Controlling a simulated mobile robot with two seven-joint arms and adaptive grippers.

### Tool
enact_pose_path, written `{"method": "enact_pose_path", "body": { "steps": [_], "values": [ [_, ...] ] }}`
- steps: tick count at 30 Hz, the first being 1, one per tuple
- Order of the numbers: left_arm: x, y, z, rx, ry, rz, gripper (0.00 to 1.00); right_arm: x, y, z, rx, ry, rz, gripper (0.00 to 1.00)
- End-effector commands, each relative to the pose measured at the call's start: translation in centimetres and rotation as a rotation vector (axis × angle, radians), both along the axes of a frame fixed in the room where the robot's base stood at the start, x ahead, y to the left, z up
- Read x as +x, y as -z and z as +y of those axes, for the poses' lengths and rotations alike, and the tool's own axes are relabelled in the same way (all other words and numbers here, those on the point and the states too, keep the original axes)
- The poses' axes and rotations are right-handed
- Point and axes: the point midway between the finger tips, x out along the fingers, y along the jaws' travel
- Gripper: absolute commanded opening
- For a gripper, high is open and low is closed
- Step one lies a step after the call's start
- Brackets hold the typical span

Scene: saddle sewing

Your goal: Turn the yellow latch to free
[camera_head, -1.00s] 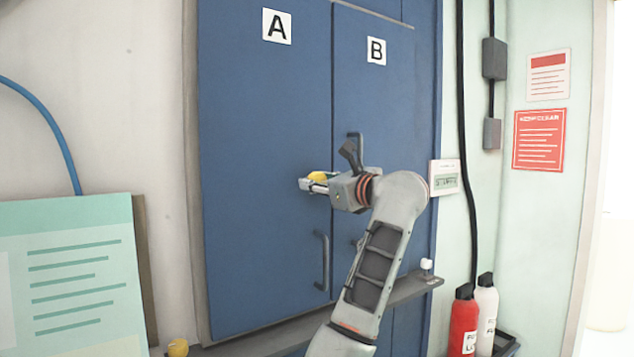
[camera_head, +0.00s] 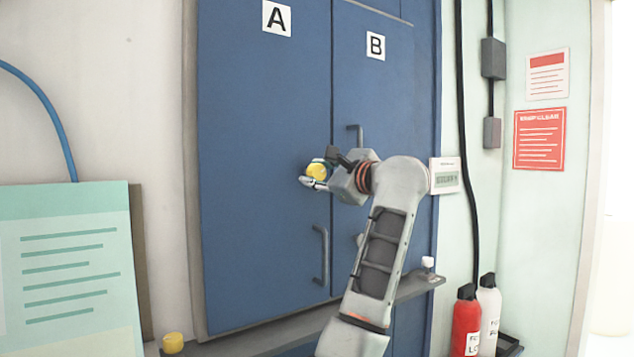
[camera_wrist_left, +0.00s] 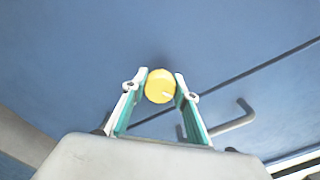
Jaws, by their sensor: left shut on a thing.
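The yellow latch (camera_head: 316,170) is a round knob on blue door A, near the seam with door B. It also shows in the left wrist view (camera_wrist_left: 160,86), where its round face carries a short white mark toward the lower right. My left gripper (camera_head: 313,178) is shut on the latch. In the left wrist view its two fingers (camera_wrist_left: 159,90) stand on either side of the knob. In the head view the gripper and wrist partly cover the area right of the latch. My right gripper is not in view.
Door A (camera_head: 262,130) has a dark handle (camera_head: 322,255) below the latch; door B (camera_head: 385,95) has another (camera_head: 356,135). A ledge (camera_head: 270,337) runs below, with a yellow object (camera_head: 172,343) and a white-topped object (camera_head: 428,262). Red (camera_head: 465,325) and white bottles (camera_head: 488,310) stand right.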

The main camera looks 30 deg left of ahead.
Motion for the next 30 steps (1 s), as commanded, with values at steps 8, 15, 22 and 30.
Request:
{"method": "enact_pose_path", "body": {
  "steps": [8, 15, 22, 30],
  "values": [
    [0.1, 0.3, 0.0, -0.099, -0.001, -0.241, 0.07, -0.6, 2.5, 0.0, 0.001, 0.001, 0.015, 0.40],
    [0.1, 0.4, 0.0, -0.187, -0.001, -0.452, 0.07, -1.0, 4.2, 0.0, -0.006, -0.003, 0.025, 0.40],
    [0.1, 0.4, 0.0, -0.267, -0.001, -0.644, 0.07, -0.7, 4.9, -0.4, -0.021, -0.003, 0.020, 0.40],
    [0.1, 0.3, 0.0, -0.340, -0.002, -0.821, 0.07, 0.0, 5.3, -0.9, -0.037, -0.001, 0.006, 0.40]
  ]
}}
